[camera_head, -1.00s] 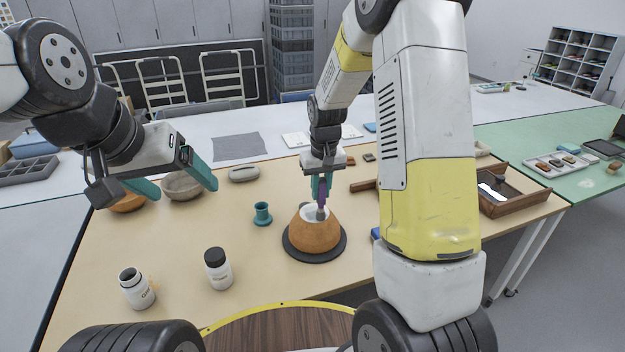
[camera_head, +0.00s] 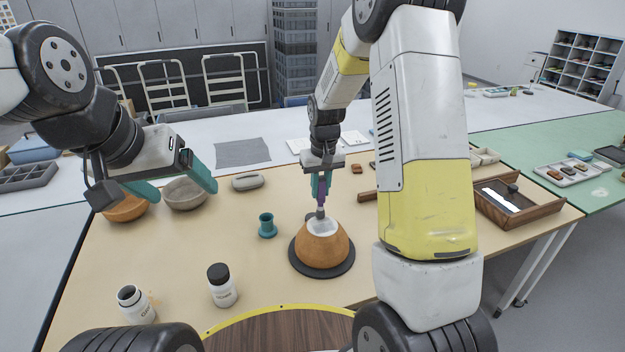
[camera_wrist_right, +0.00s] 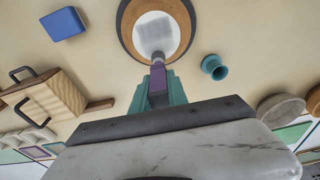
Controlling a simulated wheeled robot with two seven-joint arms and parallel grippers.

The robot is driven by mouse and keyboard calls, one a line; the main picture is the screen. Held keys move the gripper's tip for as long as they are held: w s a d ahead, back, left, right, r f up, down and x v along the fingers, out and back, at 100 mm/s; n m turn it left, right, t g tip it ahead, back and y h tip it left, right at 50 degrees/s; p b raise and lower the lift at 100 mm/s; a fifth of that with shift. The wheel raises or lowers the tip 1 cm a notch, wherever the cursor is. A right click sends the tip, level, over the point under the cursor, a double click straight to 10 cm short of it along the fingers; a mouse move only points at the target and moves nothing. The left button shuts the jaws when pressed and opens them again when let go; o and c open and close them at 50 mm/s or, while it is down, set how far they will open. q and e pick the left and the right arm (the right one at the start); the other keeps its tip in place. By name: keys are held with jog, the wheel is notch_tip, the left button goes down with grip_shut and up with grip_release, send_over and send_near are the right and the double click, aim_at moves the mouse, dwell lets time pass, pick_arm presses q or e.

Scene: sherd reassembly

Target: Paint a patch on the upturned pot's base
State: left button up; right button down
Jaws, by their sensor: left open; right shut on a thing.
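The orange upturned pot (camera_head: 322,250) stands on a dark round disc (camera_head: 322,272). Its base carries a white patch (camera_head: 324,228), which also shows in the right wrist view (camera_wrist_right: 150,25) with a greyish area inside it. My right gripper (camera_head: 321,186) is shut on a brush with a purple handle (camera_head: 321,198). The brush (camera_wrist_right: 157,77) points down, its tip at the edge of the white patch in both views; whether it touches, I cannot tell. My left gripper (camera_head: 178,187) is open and empty, above the table at the left, away from the pot.
A teal cup (camera_head: 267,227) stands left of the pot. A dark-capped bottle (camera_head: 221,286) and an open white jar (camera_head: 134,305) stand at the front left. Bowls (camera_head: 184,194) sit behind. A wooden tray (camera_head: 520,208) lies right. My right arm hides table right of the pot.

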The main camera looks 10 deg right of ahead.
notch_tip(320, 180, up, 2)
jog(key=shift+r, duration=3.05)
